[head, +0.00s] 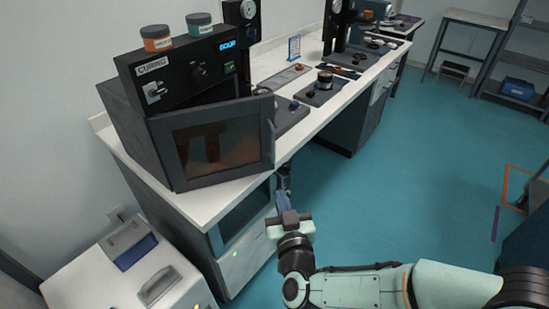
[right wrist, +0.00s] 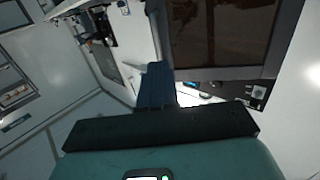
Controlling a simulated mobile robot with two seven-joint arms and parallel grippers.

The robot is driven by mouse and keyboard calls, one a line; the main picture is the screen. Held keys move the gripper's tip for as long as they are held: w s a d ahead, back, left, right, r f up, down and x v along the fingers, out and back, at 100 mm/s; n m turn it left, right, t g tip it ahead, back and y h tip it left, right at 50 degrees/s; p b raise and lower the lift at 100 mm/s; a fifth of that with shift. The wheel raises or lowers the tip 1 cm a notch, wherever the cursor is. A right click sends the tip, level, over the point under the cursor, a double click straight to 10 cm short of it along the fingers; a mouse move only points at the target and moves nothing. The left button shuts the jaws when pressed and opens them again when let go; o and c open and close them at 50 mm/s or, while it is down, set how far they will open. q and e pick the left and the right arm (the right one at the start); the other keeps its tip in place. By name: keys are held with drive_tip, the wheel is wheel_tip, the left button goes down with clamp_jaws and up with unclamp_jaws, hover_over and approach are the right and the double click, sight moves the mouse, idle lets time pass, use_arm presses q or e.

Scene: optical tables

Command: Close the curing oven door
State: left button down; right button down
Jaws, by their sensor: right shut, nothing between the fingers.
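The black curing oven (head: 185,75) stands on the white bench, with a "CURING" label on its control panel. Its door (head: 183,187) is ajar, swung out from the left side, with a gap showing under the panel. The door has a brown tinted window and a handle (head: 271,140) near its right edge. My right gripper (head: 284,178) is shut and empty, just right of and below the door's lower right corner. In the right wrist view its fingers (right wrist: 157,85) point toward the door (right wrist: 215,74); I cannot tell whether they touch it. My left gripper is not in view.
Two small jars (head: 156,38) stand on the oven. The bench (head: 208,208) runs back with dark plates and instruments (head: 322,90) on it. A white cabinet (head: 90,285) with trays is at lower left. The teal floor (head: 400,190) right of the bench is open.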

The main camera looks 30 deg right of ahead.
drive_tip(key=r, duration=0.1)
approach(273, 149)
drive_tip(key=x, duration=0.7)
drive_tip(key=shift+f+b, duration=0.15)
drive_tip(key=shift+b, duration=0.15)
